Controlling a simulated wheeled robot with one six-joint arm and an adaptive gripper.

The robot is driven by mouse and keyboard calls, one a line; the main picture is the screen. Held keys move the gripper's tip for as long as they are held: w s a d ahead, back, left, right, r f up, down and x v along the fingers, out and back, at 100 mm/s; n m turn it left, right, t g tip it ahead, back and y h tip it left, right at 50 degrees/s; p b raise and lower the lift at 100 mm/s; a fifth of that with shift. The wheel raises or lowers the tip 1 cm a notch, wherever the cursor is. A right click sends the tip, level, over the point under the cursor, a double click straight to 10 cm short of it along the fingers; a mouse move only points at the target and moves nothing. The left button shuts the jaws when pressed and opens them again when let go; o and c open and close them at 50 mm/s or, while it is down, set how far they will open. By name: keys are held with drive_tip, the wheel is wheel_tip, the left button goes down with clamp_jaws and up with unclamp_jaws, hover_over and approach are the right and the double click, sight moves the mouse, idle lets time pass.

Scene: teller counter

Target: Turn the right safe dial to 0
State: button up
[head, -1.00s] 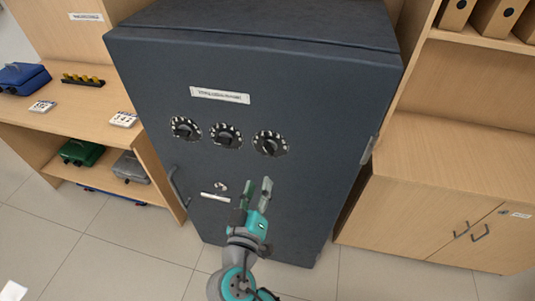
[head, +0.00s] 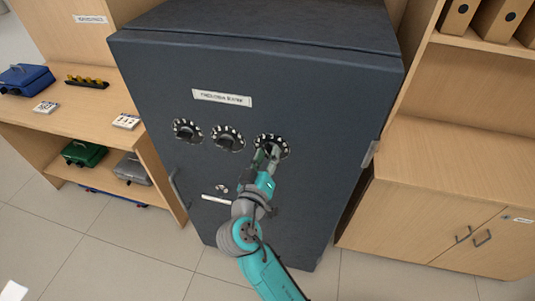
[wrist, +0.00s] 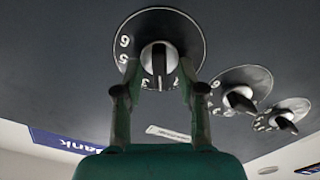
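The right safe dial (head: 271,142) is a black round dial with white numbers, at the right end of a row of three on the dark safe door (head: 310,190). It also shows large at the top of the wrist view (wrist: 185,25). Its knob (wrist: 158,62) has a black grip bar, pointing roughly down in that picture. My gripper (head: 267,154) is at this dial and hides its lower part in the head view. In the wrist view, the open fingers (wrist: 160,78) stand on either side of the knob, with a small gap seemingly visible on each side.
The middle dial (head: 228,138) and left dial (head: 187,130) are to the left. A door handle (head: 178,189) and keyhole (head: 221,188) are lower. A wooden shelf (head: 60,120) with boxes stands left, a wooden cabinet (head: 440,190) right. Tiled floor in front is clear.

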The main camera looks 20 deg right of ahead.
drive_tip(key=shift+w+d, duration=0.2)
drive_tip(key=shift+w, duration=0.05)
clamp_jaws()
drive_tip(key=shift+n, duration=0.3)
drive_tip(key=n, duration=0.5)
drive_tip(key=shift+a+f, duration=0.1)
drive_tip(key=shift+f, duration=0.05)
drive_tip(key=n, duration=0.6)
drive_tip(key=shift+f, duration=0.15)
drive_tip(key=shift+n, duration=0.3)
